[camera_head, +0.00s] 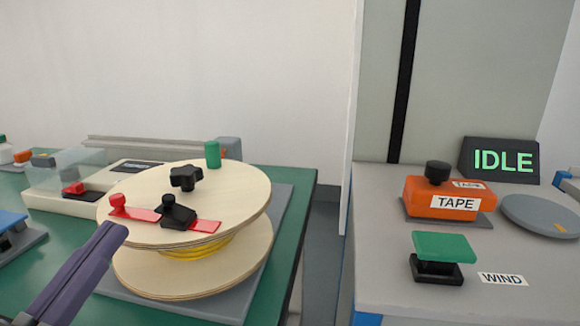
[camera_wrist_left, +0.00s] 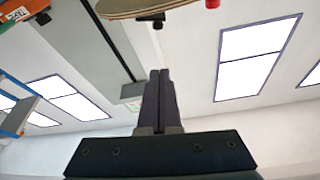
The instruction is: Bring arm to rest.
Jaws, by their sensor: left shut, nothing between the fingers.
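My left gripper (camera_head: 92,262) comes in from the lower left in the head view, at the near left of the wooden spool (camera_head: 240,190). Its fingers are closed together with nothing between them; in the left wrist view the two fingertips (camera_wrist_left: 160,75) meet and point up the picture. The spool's edge (camera_wrist_left: 135,8) shows at the top of the left wrist view, beyond the fingertips, with a gap between. My right gripper does not show in either view.
The spool stands on a grey plate (camera_head: 285,215) on a green table (camera_head: 310,180). It carries a black knob (camera_head: 186,177), a red strip (camera_head: 205,226) and a green peg (camera_head: 212,154). On the right bench are an orange TAPE unit (camera_head: 420,198), a green WIND button (camera_head: 445,246) and an IDLE display (camera_head: 502,161).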

